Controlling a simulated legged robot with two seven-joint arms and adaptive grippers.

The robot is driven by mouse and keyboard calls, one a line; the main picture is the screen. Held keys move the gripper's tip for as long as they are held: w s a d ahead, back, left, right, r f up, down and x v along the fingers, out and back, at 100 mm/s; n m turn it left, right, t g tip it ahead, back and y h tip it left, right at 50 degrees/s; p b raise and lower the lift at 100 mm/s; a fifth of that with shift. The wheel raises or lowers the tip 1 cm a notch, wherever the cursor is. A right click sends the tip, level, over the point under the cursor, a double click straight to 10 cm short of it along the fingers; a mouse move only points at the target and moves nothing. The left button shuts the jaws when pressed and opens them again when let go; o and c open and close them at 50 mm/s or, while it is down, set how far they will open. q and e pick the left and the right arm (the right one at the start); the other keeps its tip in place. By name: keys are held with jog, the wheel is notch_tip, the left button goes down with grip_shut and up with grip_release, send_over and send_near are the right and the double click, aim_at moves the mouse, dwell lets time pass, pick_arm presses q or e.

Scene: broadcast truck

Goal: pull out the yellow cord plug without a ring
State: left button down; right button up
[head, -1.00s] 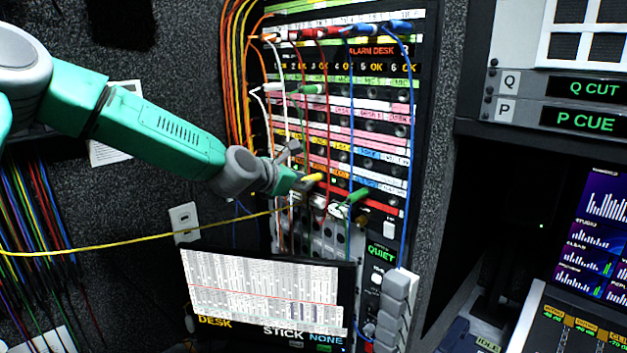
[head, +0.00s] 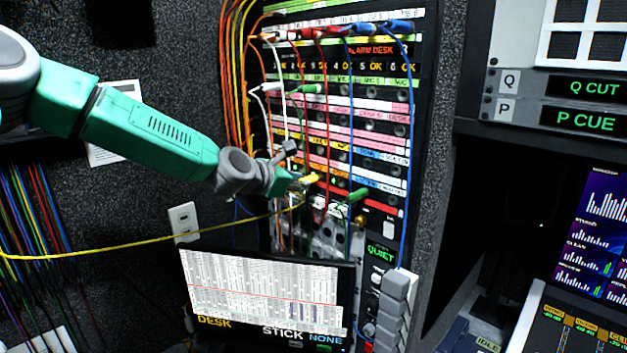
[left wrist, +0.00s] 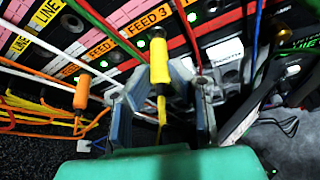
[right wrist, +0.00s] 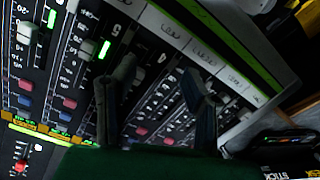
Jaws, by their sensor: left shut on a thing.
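The yellow plug (head: 311,178) is at the lower part of the patch bay (head: 383,146), with its yellow cord (head: 130,244) running off left. In the left wrist view the yellow plug (left wrist: 159,62) stands at the jack below the "FEED 3" label; I see no ring on its visible part. My left gripper (left wrist: 168,100) is shut on it, a finger on each side; the grip also shows in the head view (head: 298,182). My right gripper (right wrist: 160,95) is open and empty above a fader panel. It is outside the head view.
An orange plug (left wrist: 82,92) sits left of the yellow one and a green plug (head: 358,195) to its right. Red, white and blue cords hang close by across the panel. A monitor (head: 265,292) stands below, and a dark console is at the right.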

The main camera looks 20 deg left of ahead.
pick_arm(q)
jog(key=shift+s+a, duration=0.15)
jog(key=shift+s, duration=0.35)
jog(key=shift+s+a, duration=0.15)
jog(key=shift+s, duration=0.35)
dwell(0.7)
jog(key=shift+s+a, duration=0.3)
jog(key=shift+s, duration=0.5)
jog(key=shift+s+a, duration=0.25)
jog(key=shift+s, duration=0.55)
jog(key=shift+s+a, duration=0.3)
jog(key=shift+s, duration=0.4)
jog(key=shift+s+a, duration=0.25)
jog(key=shift+s, duration=0.45)
